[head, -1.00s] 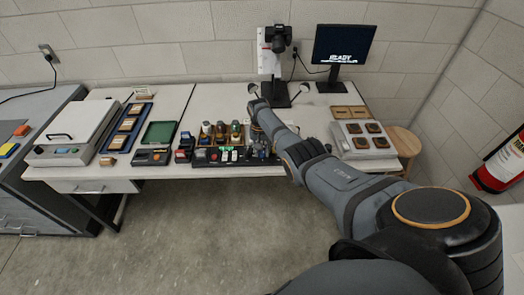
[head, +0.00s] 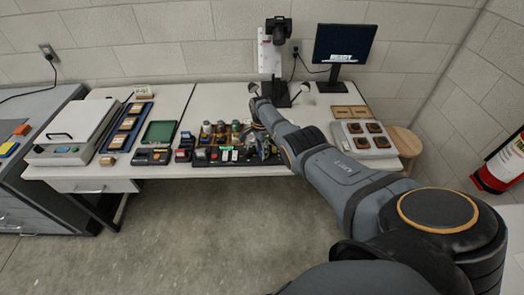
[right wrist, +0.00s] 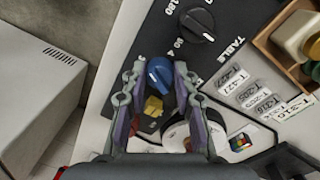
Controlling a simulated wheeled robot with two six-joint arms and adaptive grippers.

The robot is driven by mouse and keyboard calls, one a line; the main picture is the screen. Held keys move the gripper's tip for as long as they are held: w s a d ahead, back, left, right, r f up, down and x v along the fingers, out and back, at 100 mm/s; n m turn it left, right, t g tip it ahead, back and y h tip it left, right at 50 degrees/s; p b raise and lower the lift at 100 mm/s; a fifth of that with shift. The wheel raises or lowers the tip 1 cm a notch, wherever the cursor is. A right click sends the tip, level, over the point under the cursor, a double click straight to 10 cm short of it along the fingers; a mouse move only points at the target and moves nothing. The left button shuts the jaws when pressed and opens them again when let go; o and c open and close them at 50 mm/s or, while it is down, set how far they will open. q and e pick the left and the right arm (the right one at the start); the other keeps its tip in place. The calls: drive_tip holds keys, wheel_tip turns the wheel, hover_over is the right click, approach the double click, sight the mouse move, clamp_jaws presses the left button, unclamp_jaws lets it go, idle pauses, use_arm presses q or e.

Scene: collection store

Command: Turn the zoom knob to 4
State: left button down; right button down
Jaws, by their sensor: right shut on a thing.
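In the right wrist view a blue knob (right wrist: 160,72) with a light pointer mark stands on a dark control panel. Its scale is mostly hidden, so I cannot read its setting. My right gripper (right wrist: 158,76) has its fingers on either side of this knob and is shut on it. In the head view my right gripper (head: 265,152) is at the front of the table, low over the dark panel (head: 205,157), and the knob is too small to tell. A camera (head: 279,28) sits on a copy stand behind. My left gripper is not in view.
A black knob (right wrist: 197,24) labelled TABLE is beside the blue one. A yellow block (right wrist: 153,106) and a round white-rimmed part (right wrist: 185,135) lie close to my fingers. Several bottles (head: 221,128) stand behind the panel. A monitor (head: 343,44) reads READY.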

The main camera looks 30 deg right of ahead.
drive_tip(key=m, duration=0.6)
drive_tip(key=shift+d, duration=0.1)
drive_tip(key=m+p, duration=0.1)
drive_tip(key=m, duration=0.5)
drive_tip(key=shift+m+y, duration=0.3)
idle(0.3)
drive_tip(key=c, duration=1)
unclamp_jaws()
drive_tip(key=r, duration=1.2)
drive_tip(key=shift+w+d, duration=0.15)
drive_tip(key=shift+d, duration=0.2)
